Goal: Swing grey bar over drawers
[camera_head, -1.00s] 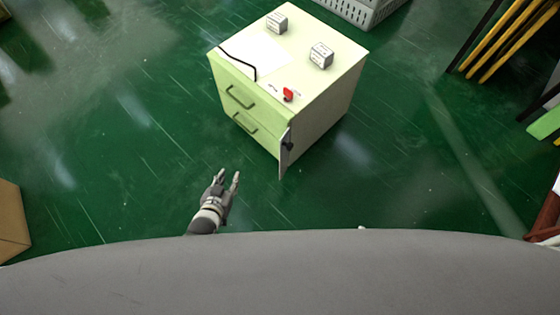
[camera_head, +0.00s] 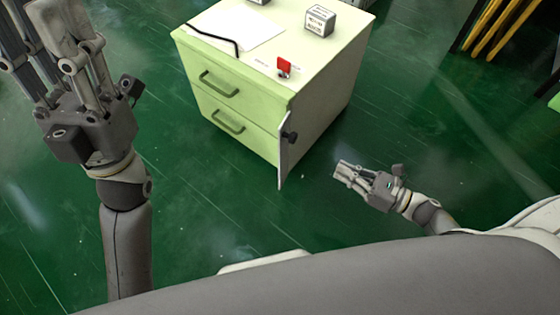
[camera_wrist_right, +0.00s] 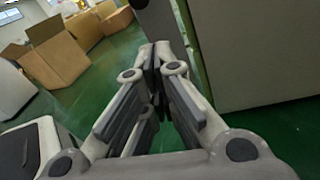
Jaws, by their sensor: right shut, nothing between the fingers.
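The light green drawer cabinet (camera_head: 240,90) has two drawers with grey handles. The narrow grey bar (camera_head: 284,152) stands upright along its right front corner, with a black lock knob (camera_head: 289,136) on it. The bar is angled out beside the drawer fronts, not across them. My right gripper (camera_head: 341,171) is shut and empty, to the right of the bar and apart from it. In the right wrist view, its fingers (camera_wrist_right: 160,62) meet with nothing between them. My left gripper (camera_head: 52,18) is raised at the left with its fingers spread, apart from the cabinet.
Yellow-edged panels (camera_head: 500,25) stand at the upper right. Green floor around the cabinet front is clear. Cardboard boxes (camera_wrist_right: 55,62) lie farther off.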

